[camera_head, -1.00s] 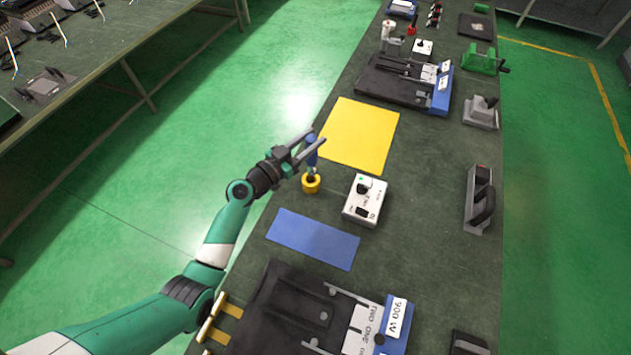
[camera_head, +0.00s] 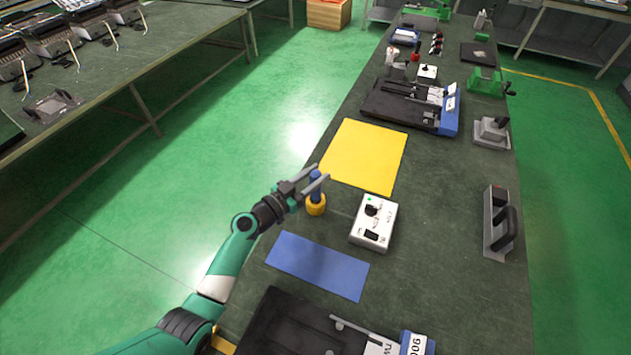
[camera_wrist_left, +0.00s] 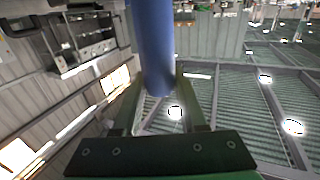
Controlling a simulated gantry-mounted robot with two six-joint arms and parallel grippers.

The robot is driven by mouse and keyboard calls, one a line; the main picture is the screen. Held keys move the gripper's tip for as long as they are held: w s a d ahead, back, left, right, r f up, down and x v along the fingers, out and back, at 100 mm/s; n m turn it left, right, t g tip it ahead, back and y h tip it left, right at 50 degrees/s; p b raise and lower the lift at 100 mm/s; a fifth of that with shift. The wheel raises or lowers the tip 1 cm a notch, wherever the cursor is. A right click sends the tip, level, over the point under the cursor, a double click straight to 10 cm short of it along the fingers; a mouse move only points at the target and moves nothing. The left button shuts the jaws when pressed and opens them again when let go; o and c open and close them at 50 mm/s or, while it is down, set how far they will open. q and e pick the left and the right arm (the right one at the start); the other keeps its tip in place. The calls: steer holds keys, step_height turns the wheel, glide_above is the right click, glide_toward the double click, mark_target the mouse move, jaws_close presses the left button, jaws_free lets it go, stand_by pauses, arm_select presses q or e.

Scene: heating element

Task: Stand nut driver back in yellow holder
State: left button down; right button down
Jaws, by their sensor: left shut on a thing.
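The blue-handled nut driver (camera_head: 315,183) stands upright over the yellow holder (camera_head: 316,208) on the dark bench. In the head view its handle reaches down to the holder's top, and the thin shaft does not show. Whether it is fully seated cannot be told. My left gripper (camera_head: 314,181) is shut on the nut driver's handle, just above the holder. In the left wrist view the blue handle (camera_wrist_left: 152,45) rises between the two fingers; the holder does not show there. My right gripper is not in view.
A white control box (camera_head: 373,223) stands right of the holder. A yellow mat (camera_head: 364,155) lies behind it and a blue mat (camera_head: 317,265) in front. A black-bedded device (camera_head: 300,325) fills the near bench.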

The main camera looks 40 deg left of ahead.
arm_select(q)
steer(key=shift+f, duration=0.25)
steer(key=shift+f, duration=0.1)
steer(key=shift+c, duration=2.3)
jaws_free()
steer(key=shift+s+r, duration=0.1)
steer(key=shift+r, duration=0.1)
steer(key=s+p, duration=0.1)
steer(key=s, duration=1)
steer(key=shift+s+a, duration=0.25)
steer(key=shift+s, duration=0.15)
